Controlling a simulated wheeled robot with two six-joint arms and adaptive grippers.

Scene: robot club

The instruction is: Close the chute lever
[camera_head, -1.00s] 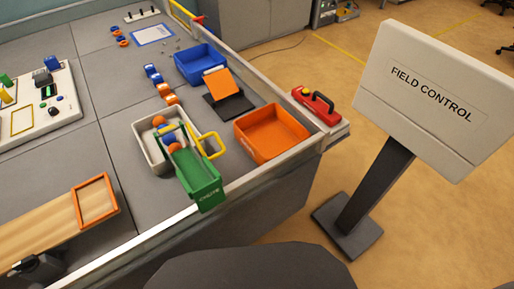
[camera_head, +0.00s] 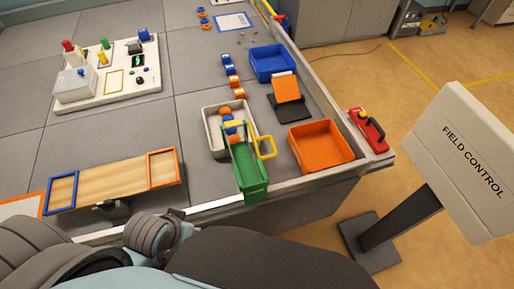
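The green chute (camera_head: 249,176) slopes down from a white bin (camera_head: 210,143) toward the near edge of the table. A yellow lever (camera_head: 267,147) with a loop-shaped handle sits at the upper right side of the chute, and its yellow bar crosses the top of the chute. Neither of my grippers is in view.
An orange tray (camera_head: 321,147) stands to the right of the chute, with a blue tray (camera_head: 272,64) and a tilted orange panel (camera_head: 287,88) behind. A wooden board (camera_head: 113,183) lies to the left. A FIELD CONTROL sign (camera_head: 468,160) stands off the table at right.

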